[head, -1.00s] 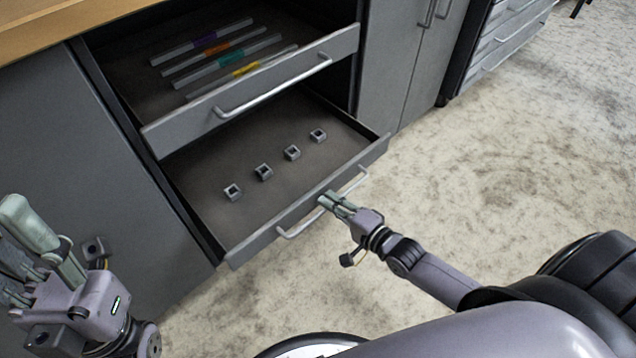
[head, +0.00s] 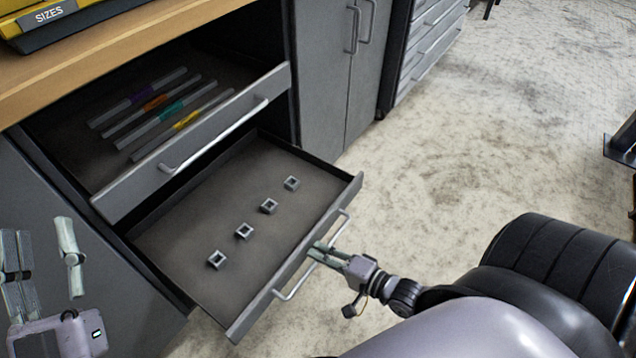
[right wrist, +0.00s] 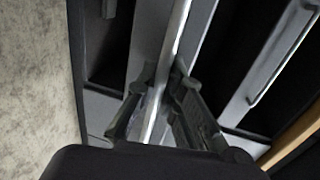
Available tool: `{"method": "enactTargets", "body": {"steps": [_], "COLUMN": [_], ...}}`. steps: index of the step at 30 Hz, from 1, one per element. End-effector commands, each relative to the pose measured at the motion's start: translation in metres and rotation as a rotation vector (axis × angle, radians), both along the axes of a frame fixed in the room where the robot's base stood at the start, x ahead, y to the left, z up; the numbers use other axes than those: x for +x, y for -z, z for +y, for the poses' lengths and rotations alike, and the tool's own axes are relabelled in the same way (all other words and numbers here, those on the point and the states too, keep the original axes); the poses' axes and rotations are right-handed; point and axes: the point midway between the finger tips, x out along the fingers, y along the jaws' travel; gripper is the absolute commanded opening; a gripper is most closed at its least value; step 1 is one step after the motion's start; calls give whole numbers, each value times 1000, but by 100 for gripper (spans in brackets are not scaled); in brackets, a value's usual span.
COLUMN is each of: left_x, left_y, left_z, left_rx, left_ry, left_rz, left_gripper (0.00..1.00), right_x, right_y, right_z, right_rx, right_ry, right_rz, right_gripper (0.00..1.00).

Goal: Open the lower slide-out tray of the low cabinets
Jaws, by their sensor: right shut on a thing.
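The lower slide-out tray (head: 190,278) is pulled well out of the low cabinet, with several small square metal pieces (head: 243,231) in a row on its floor. My right gripper (head: 318,250) is shut on the bar handle (head: 290,289) at the tray's front, near the middle of the bar. In the right wrist view the bar (right wrist: 158,100) runs between the two fingers (right wrist: 155,110). My left gripper (head: 42,250) is at the lower left, its fingers apart and empty, in front of the grey cabinet door.
The upper tray (head: 240,112) also stands out, above and behind the lower one, holding several bars with coloured bands. A wooden top (head: 120,50) carries a yellow and black case (head: 45,18). The pale floor at right is mostly free.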

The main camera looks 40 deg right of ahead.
Motion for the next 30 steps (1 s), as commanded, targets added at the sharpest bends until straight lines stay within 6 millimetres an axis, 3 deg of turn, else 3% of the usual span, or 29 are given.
{"method": "enactTargets", "body": {"steps": [8, 9, 17, 30], "left_x": [0, 0, 0, 0], "left_y": [0, 0, 0, -1], "left_z": [0, 0, 0, 0], "left_rx": [0, 0, 0, -1], "left_ry": [0, 0, 0, 0], "left_rz": [0, 0, 0, -3], "left_gripper": [40, 40, 40, 40], "right_x": [0, 0, 0, -1], "right_y": [1, 1, 1, 0], "right_z": [-1, -1, -1, 0], "right_rx": [-2, -2, -1, 1], "right_ry": [1, 1, 1, 0], "right_rz": [2, 2, 2, 1], "right_gripper": [0, 11, 29, 29]}}
